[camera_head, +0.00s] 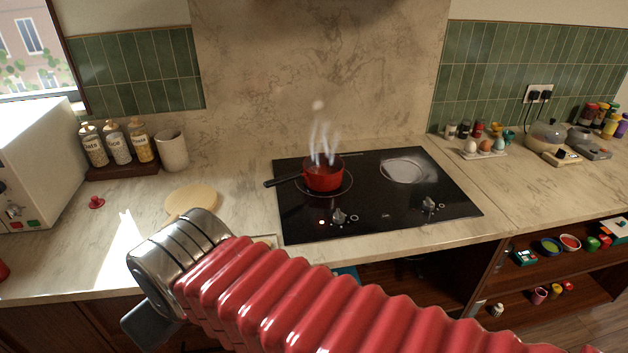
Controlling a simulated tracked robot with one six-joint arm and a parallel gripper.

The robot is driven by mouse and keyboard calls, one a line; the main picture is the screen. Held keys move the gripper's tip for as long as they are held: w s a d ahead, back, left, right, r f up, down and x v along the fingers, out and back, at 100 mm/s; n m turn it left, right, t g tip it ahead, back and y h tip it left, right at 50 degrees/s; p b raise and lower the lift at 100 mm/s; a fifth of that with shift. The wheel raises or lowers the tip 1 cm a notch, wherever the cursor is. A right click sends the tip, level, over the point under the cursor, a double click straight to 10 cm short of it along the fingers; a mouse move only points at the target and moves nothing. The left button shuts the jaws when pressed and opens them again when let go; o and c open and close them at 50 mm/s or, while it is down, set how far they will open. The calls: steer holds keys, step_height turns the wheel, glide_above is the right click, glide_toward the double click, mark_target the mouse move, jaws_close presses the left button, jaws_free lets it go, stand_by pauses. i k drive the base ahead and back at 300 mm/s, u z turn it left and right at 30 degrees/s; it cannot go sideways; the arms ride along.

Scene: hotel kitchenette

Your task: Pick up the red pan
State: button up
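The red pan (323,178) sits upright on the left burner of the black cooktop (440,207). Its dark handle (283,181) points left, and pale steam rises above it. My red ribbed arm crosses the lower part of the picture. Its metal end, with part of my gripper (150,322) showing, is in front of the counter, to the lower left of the pan and well apart from it. The fingertips are not clear, so I cannot tell whether it is open or shut.
A round wooden board (192,201) lies left of the cooktop. A white microwave (32,165), jars (117,145) and a beige cup (172,150) stand further left. Eggs in a holder (485,148) and a lidded pot (546,136) stand right. Open shelves (575,285) are below.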

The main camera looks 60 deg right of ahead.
mark_target(323, 171)
steer(key=u, duration=0.05)
steer(key=k, duration=1.1)
steer(key=z, duration=0.35)
steer(key=i, duration=1)
steer(key=z, duration=0.1)
